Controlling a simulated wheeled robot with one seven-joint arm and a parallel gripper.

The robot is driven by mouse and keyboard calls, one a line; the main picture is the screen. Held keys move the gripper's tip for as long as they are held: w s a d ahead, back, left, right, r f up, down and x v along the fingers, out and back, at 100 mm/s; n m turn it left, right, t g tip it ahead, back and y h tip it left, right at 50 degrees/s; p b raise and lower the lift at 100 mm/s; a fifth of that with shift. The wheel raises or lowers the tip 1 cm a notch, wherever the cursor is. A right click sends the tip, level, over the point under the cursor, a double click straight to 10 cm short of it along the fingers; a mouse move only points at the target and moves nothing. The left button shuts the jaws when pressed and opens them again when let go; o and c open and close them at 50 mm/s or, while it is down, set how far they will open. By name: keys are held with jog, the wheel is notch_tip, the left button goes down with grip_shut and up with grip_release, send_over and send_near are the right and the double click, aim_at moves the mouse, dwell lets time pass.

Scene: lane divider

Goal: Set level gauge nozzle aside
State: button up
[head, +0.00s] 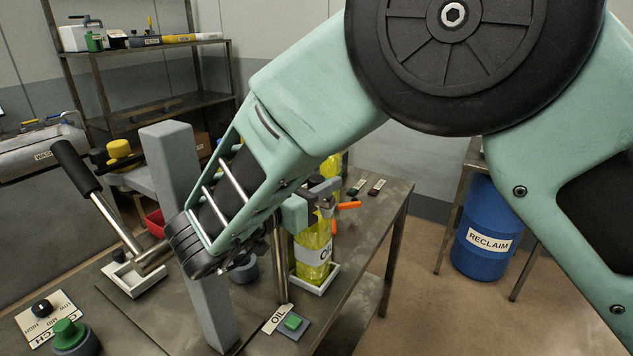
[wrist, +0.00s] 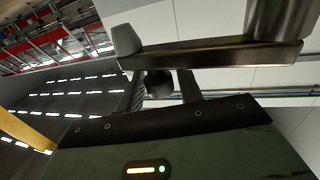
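I cannot pick out the level gauge nozzle for sure. My arm crosses the head view and hides much of the bench middle. My gripper is mostly hidden there behind my forearm. In the wrist view, my gripper (wrist: 160,88) shows two dark uprights with a dark round part between them. I cannot tell whether they grip it. A metal bar (wrist: 215,55) joined to a metal cylinder (wrist: 278,20) lies just beyond, with a grey block (wrist: 126,39) at its left end.
A grey post (head: 212,310) rises on the bench close to my wrist. A black-handled lever (head: 75,167) stands to its left. A white tray (head: 133,280) is on the bench at left. A blue RECLAIM drum (head: 482,225) stands on the floor at right.

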jog(key=shift+o, duration=0.7)
jog(key=shift+s+a, duration=0.2)
jog(key=shift+a, duration=0.05)
jog(key=b+v, duration=0.4)
jog(key=v, duration=1.2)
jog(key=shift+s+a, duration=0.2)
jog(key=shift+s, duration=0.15)
